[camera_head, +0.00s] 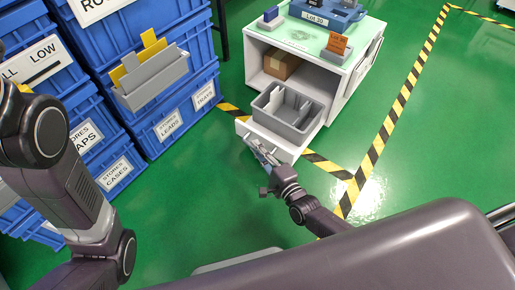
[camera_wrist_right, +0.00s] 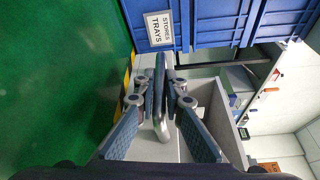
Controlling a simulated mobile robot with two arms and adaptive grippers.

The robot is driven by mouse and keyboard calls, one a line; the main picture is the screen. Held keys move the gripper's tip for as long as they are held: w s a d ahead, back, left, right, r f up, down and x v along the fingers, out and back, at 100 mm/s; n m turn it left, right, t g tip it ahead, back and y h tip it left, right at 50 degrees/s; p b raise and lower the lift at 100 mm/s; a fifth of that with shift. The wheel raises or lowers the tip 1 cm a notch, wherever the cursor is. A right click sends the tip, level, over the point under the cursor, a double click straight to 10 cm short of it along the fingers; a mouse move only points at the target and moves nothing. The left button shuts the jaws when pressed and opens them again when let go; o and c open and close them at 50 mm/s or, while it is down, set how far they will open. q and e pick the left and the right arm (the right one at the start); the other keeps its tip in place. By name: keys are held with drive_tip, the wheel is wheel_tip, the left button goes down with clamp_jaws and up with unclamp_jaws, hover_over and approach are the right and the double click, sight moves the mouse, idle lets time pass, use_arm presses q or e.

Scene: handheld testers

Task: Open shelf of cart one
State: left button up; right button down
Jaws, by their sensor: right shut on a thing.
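The cart (camera_head: 346,82) is white with a green top and stands at the upper middle of the head view. Its low shelf (camera_head: 283,150) sticks out from the cart's front and carries a grey divided bin (camera_head: 285,108). My right gripper (camera_head: 262,150) is at the shelf's front face. In the right wrist view, its fingers (camera_wrist_right: 160,92) are closed around the shelf's metal handle (camera_wrist_right: 163,127). In the head view the gripper hides most of the handle. My left arm shows at the left, but its gripper is not visible.
A cardboard box (camera_head: 281,64) sits inside the cart; a blue case (camera_head: 326,14) and an orange card (camera_head: 337,43) are on top. Stacked blue crates (camera_head: 172,132) stand to the left, one bearing a grey tray (camera_head: 152,80). Green floor (camera_head: 200,205) before the shelf is clear.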

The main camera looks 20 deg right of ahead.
drive_tip(key=c, duration=2)
unclamp_jaws()
drive_tip(key=v, duration=1.2)
drive_tip(key=shift+d, duration=0.1)
drive_tip(key=shift+s+f, duration=0.1)
